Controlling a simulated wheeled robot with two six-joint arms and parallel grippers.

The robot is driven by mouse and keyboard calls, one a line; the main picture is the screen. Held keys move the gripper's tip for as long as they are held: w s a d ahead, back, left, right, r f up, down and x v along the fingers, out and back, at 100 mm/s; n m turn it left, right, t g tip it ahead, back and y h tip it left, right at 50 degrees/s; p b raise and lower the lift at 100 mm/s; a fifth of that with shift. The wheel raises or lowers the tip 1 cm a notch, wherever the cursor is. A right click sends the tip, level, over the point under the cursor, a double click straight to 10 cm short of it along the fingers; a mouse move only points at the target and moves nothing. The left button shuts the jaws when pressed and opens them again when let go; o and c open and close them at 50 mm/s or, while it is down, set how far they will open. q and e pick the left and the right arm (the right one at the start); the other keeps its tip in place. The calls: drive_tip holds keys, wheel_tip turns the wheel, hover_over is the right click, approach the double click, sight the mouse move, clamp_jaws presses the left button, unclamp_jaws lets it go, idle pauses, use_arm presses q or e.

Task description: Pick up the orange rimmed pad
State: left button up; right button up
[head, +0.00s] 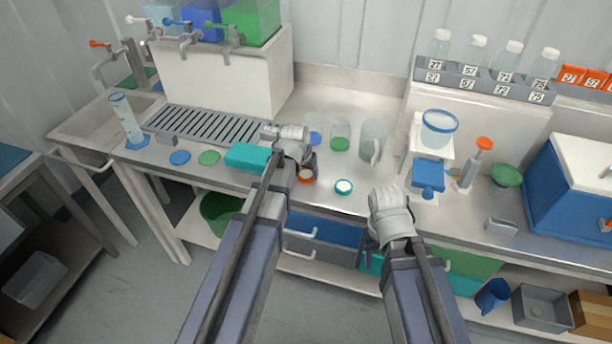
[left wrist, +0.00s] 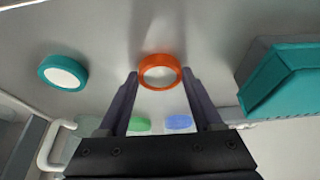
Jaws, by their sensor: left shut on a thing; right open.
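The orange rimmed pad (head: 306,179) is a small orange ring with a pale centre, near the front edge of the steel counter. It also shows in the left wrist view (left wrist: 160,86), between the two dark fingertips of my left gripper (left wrist: 160,75). My left gripper (head: 309,166) is shut on the pad and partly hides it in the head view. Whether the pad touches the counter is hard to tell. My right gripper (head: 371,246) is open and empty, in front of the counter's edge; its fingers are small and dark there.
A teal rimmed pad (head: 344,187) lies right of the orange one. A teal box (head: 247,157) stands to the left. Behind are a blue-based vessel (head: 315,138), a green-based vessel (head: 340,143) and a clear jug (head: 373,142).

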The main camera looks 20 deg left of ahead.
sight(305, 176)
use_arm(q)
drive_tip(key=shift+c, duration=0.9)
drive_tip(key=shift+r, duration=0.1)
wheel_tip(305, 176, up, 10)
drive_tip(key=p, duration=1)
